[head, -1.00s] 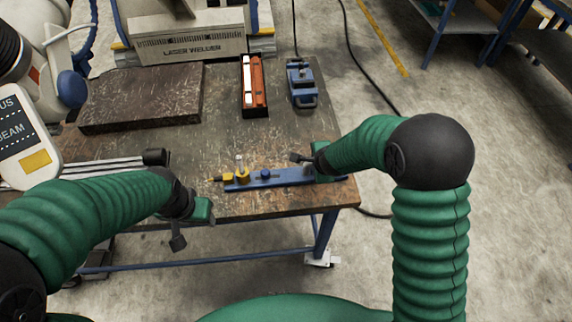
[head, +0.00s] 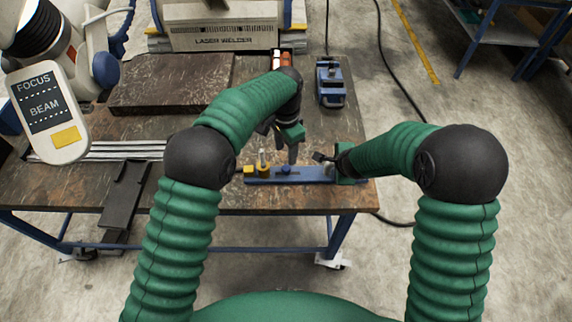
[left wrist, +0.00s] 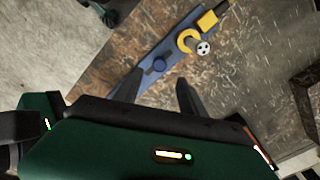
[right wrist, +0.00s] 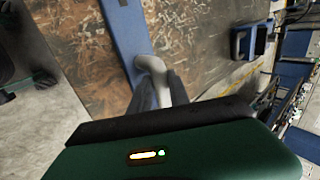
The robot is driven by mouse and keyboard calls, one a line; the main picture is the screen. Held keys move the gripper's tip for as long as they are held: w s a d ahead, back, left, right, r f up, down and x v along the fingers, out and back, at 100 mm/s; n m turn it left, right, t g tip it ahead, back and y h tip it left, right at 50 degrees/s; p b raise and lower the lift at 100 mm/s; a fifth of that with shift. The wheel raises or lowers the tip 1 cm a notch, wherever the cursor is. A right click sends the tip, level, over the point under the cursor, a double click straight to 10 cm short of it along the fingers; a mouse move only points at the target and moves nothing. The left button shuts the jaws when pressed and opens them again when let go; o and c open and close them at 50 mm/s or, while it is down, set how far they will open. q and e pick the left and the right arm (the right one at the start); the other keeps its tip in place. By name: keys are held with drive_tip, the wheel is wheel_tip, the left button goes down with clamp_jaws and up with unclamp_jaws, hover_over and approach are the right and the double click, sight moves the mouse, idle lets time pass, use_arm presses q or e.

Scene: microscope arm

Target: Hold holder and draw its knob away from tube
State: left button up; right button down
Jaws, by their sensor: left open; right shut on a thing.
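My right gripper (right wrist: 163,92) is shut on a grey curved handle (right wrist: 151,63) at the bar's right end.
A blue clamp-like block (head: 331,85) and an orange-white item (head: 283,58) stand behind. A dark slab (head: 170,84) lies back left. A hanging control panel (head: 48,115) is at the left. Free tabletop (head: 345,130) shows behind the holder.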

sight(286, 167)
use_arm(q)
wheel_tip(286, 167, down, 8)
clamp_jaws()
idle(0.5)
idle(1.1)
